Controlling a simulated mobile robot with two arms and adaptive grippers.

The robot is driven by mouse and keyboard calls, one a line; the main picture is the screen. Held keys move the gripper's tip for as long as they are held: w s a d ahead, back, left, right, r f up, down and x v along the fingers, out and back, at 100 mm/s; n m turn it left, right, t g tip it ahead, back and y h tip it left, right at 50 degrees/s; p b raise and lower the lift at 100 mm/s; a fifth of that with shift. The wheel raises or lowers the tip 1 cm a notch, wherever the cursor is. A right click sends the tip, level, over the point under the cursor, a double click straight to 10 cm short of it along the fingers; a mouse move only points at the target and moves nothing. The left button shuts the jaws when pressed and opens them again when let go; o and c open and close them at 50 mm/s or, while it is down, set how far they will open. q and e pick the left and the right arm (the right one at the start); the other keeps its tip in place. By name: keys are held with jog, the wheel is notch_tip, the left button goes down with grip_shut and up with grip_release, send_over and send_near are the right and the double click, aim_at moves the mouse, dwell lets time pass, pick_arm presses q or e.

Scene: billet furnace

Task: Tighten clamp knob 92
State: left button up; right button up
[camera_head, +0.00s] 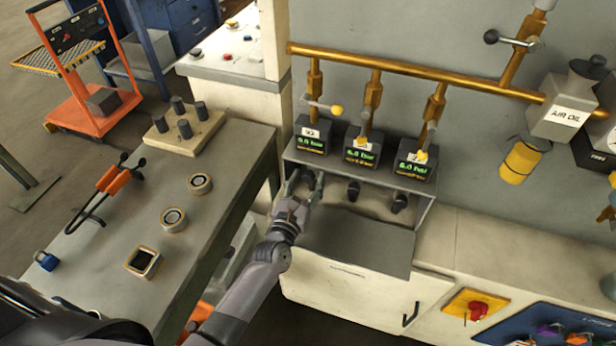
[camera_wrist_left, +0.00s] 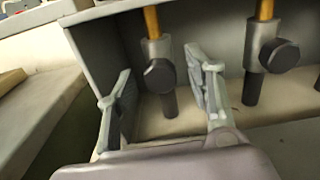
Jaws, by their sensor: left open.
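My left gripper (camera_head: 303,184) is open at the left end of the recess under the three displays. In the left wrist view its two fingers (camera_wrist_left: 158,82) stand apart, one on each side of a black clamp knob (camera_wrist_left: 160,76). The knob sits on a grey clamp around a vertical rod. No grip on it shows. In the head view this left knob is largely hidden by the gripper. A second black knob (camera_head: 353,190) is in the middle, and also shows at right in the wrist view (camera_wrist_left: 280,56). A third knob (camera_head: 399,203) is at the right. My right gripper is not seen.
Three displays (camera_head: 362,149) sit above the recess; their labels are too small to read surely. A brass pipe (camera_head: 420,74) with yellow-tipped levers runs above. A grey bench (camera_head: 110,262) with rings and a pegged block stands left. The recess walls are close to the gripper.

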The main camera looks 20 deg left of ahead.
pick_arm(q)
jog(key=shift+w, duration=0.45)
jog(key=shift+c, duration=0.2)
grip_shut()
